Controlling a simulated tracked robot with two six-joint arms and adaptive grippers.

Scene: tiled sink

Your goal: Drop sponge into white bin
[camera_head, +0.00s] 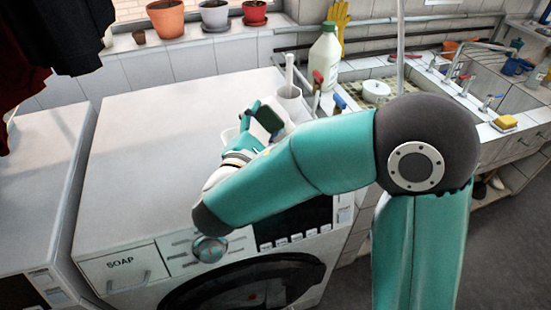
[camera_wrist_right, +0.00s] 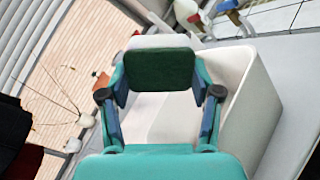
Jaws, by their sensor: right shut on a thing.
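My right gripper (camera_head: 262,117) is shut on a dark green sponge (camera_head: 269,119) above the top of the washing machine. In the right wrist view the sponge (camera_wrist_right: 160,70) is pinched between the two fingertips of my gripper (camera_wrist_right: 160,85), with a pale edge above its green face. The white bin (camera_wrist_right: 255,105) stands open behind and below the sponge in that view. In the head view a bit of the white bin (camera_head: 229,135) shows behind my gripper; most of it is hidden. Whether the sponge is fully over the opening is unclear. My left gripper is out of view.
A white holder (camera_head: 290,100) with an upright handle stands beside the gripper. A large bottle (camera_head: 324,57) is behind it. Flower pots (camera_head: 214,14) line the sill. A yellow sponge (camera_head: 505,122) lies by the sink. The washing machine top (camera_head: 150,140) is clear at left.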

